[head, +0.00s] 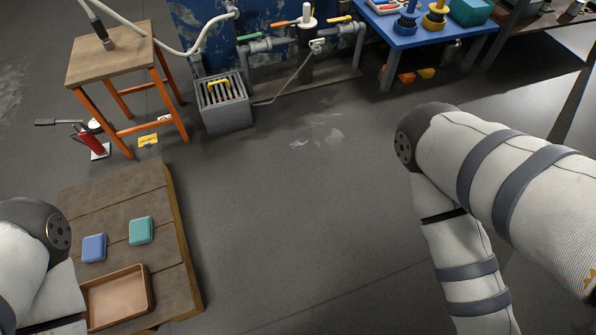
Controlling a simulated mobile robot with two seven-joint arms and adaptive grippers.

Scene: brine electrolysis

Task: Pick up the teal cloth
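The teal cloth (141,230) is a small folded pad with rounded corners. It lies flat on a low wooden platform (120,193) at the lower left of the head view. A similar blue pad (94,248) lies just left of it, apart from it. A shallow tan tray (118,298) sits below both on the same platform. My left arm comes in at the lower left edge and my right arm at the right, but neither gripper shows in the frame. Nothing covers the teal cloth.
An orange-legged stool (110,64) stands at the upper left, beside a small red extinguisher-like object (89,141). A grey slotted bin (224,104) stands by the pipework. A blue table (423,32) holds several items at the upper right. The middle floor is clear.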

